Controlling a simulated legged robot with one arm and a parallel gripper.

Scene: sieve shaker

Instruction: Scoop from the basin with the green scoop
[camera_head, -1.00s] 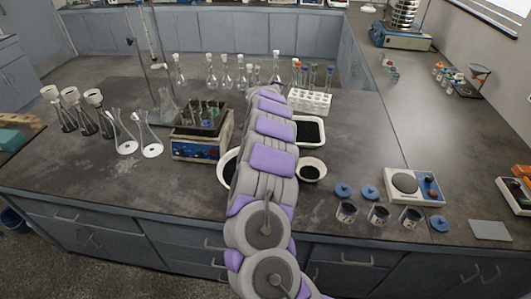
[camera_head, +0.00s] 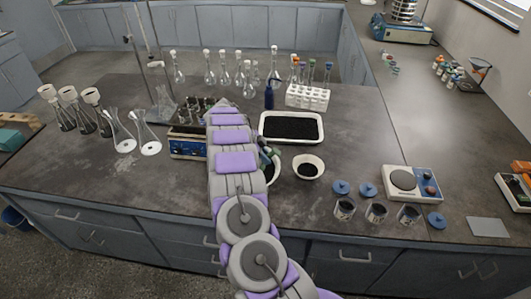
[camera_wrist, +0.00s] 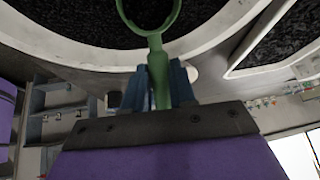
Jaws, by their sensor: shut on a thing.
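The green scoop (camera_wrist: 155,45) shows in the wrist view with its round head at the top edge. My gripper (camera_wrist: 159,74) has blue fingers shut on the scoop's handle. The white round basin (camera_wrist: 90,59) holds black granules, and the scoop's head overlaps it in that view. The scoop's inside looks dark; I cannot tell whether it holds granules or whether its head touches them.
A white tray of black granules (camera_head: 262,136) lies behind the basin. A blue-fronted device (camera_head: 187,146) is left of my arm. Glassware and a tube rack (camera_head: 308,97) stand behind. The right front holds dark cups and a balance (camera_head: 425,185).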

